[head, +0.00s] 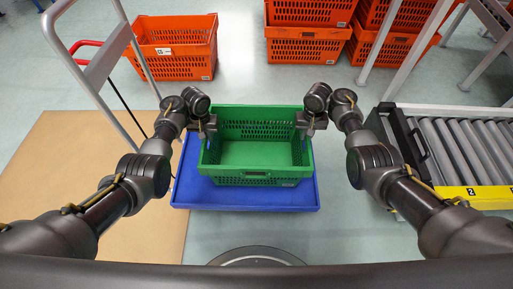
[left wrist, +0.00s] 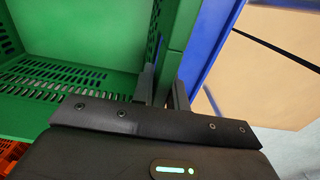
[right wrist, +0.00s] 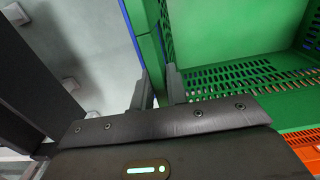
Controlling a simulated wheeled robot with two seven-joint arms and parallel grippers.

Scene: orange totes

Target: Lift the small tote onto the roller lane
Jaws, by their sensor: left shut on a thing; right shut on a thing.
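The small tote is green and empty, with slotted walls (head: 256,178); it sits upright over a blue base (head: 245,197) in the middle of the head view. I cannot tell whether it rests on the base or is just above it. My left gripper (head: 206,130) is shut on the tote's left wall, which also shows between its fingers in the left wrist view (left wrist: 177,45). My right gripper (head: 306,127) is shut on the right wall, seen in the right wrist view (right wrist: 155,50). The roller lane (head: 465,150) with grey rollers stands at the right.
Orange totes (head: 178,65) stand at the back left, and stacked orange totes (head: 306,50) at the back middle. A cart frame (head: 105,60) with a brown deck (head: 85,150) is at the left. A yellow strip (head: 480,194) edges the lane's near side. Floor shows between base and lane.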

